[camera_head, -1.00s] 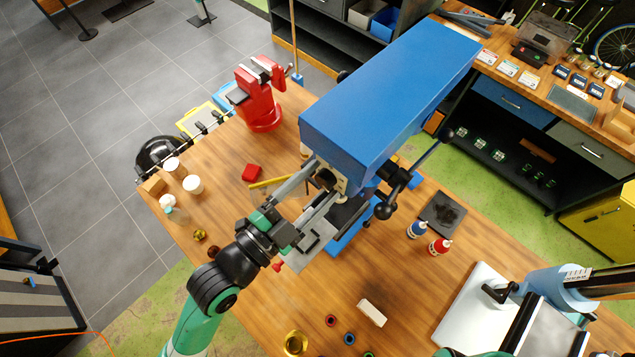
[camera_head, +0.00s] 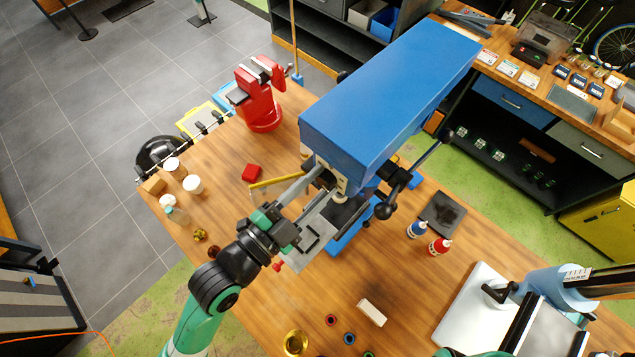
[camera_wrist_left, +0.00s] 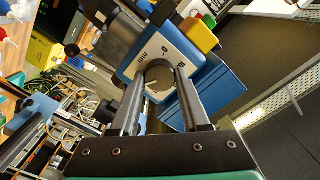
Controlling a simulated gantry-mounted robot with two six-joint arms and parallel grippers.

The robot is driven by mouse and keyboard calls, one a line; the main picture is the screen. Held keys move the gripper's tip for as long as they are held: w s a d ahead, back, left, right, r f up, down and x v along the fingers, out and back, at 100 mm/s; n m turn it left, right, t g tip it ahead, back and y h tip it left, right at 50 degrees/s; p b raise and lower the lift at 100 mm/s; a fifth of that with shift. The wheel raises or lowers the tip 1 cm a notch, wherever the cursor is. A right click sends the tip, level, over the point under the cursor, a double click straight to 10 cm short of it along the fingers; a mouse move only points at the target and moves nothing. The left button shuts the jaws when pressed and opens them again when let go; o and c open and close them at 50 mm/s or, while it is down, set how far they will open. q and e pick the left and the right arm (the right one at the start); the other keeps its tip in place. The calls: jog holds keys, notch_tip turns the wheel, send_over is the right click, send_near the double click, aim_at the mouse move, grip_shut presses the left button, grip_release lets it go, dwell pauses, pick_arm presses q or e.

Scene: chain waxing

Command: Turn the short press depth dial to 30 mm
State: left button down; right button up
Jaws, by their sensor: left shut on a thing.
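The blue press (camera_head: 390,100) stands on the wooden bench, with its pale dial plate (camera_head: 343,182) at the near lower end of its head. In the left wrist view, the dial plate (camera_wrist_left: 140,58) shows a "0", "mm" and another, partly hidden number. A dark round dial knob (camera_wrist_left: 158,84) sits between my fingers in front of it. My left gripper (camera_head: 322,182) is shut on this knob; its fingertips also show in the left wrist view (camera_wrist_left: 158,78). The pointer's setting cannot be read. My right gripper is not in view.
The press's lever handle (camera_head: 383,210) sticks out at its right. A red vise (camera_head: 260,105) stands at the back left. Blue and red bottles (camera_head: 438,246) stand right of the press. White cups (camera_head: 193,184) are at the left edge. The front middle bench has small loose parts.

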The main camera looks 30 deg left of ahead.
pick_arm(q)
jog(key=n+p, duration=0.2)
jog(key=n, duration=0.3)
jog(key=shift+r, duration=0.15)
jog(key=n+p, duration=0.2)
jog(key=n, duration=0.4)
jog(key=shift+n, duration=0.4)
jog(key=shift+c, duration=1.9)
grip_release()
jog(key=shift+s, duration=0.1)
